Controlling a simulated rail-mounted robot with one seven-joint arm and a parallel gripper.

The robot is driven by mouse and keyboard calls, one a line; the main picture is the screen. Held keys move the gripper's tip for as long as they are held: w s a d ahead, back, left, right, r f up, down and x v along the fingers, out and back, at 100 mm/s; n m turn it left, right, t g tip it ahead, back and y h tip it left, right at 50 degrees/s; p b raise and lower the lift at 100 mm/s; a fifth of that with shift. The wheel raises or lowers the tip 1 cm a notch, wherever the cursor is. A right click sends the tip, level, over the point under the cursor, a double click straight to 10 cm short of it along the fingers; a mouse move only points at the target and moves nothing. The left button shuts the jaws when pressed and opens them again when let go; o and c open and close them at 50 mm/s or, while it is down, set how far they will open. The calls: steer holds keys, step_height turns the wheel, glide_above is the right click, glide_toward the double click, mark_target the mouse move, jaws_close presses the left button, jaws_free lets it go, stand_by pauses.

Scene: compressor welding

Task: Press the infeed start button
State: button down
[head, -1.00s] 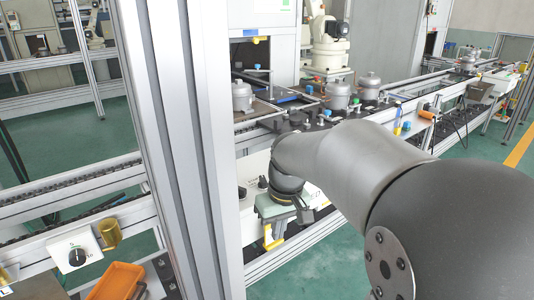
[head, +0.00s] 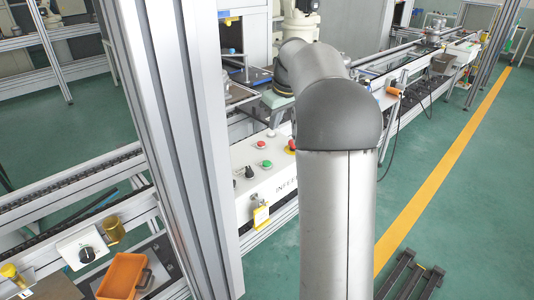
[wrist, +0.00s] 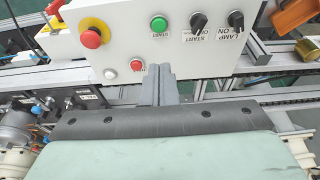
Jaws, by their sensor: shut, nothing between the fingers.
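The white infeed control box (head: 270,182) stands on the front rail in the head view, its label partly hidden by my arm. In the wrist view the same box (wrist: 200,58) fills the top middle. Its green START button (wrist: 159,24) sits above my gripper's fingertips in the picture; it also shows in the head view (head: 267,163). A small red button (wrist: 137,65) is just left of the fingertips. My gripper (wrist: 158,70) is shut and empty, its tips at the box's lower edge in the picture. Contact cannot be told. In the head view the fingers are hidden.
A red emergency stop on yellow (wrist: 91,32) is on the box's left. Two black knobs (wrist: 198,20) (wrist: 236,20) are on its right. An aluminium post (head: 180,130) stands left.

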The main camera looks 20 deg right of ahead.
steer(key=shift+f, duration=0.1)
steer(key=p, duration=0.2)
glide_toward(266, 162)
steer(key=x, duration=0.5)
steer(key=shift+w+a+f, duration=0.1)
steer(key=shift+f, duration=0.6)
